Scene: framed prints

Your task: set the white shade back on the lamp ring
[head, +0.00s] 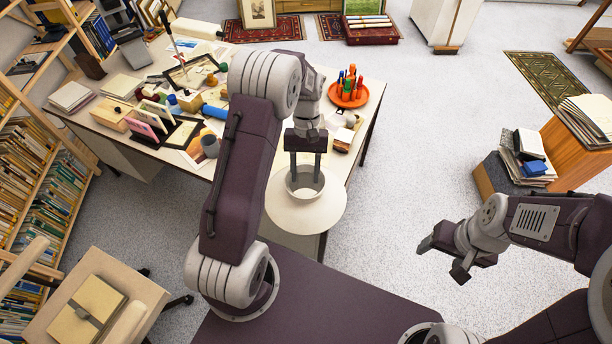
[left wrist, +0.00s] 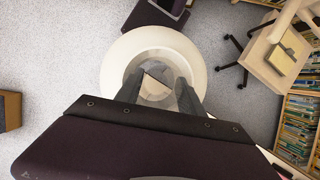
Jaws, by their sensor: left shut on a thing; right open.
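The white shade (head: 322,212) hangs below my left gripper (head: 305,176), a wide pale disc with a round collar at its middle. My left gripper is shut on the shade, with its fingers down at the collar. In the left wrist view the shade (left wrist: 120,60) is a broad white ring just beyond the fingers of my left gripper (left wrist: 158,92). In the head view it overlaps the near end of the desk. I cannot make out the lamp ring. My right gripper (head: 443,259) is open and empty over the floor at the right.
The desk (head: 357,153) is crowded at its left with boxes, frames and a grey mug (head: 210,146). An orange tray of small bottles (head: 349,92) stands at its far right. A chair (head: 140,285) and bookshelf (head: 60,190) are at left.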

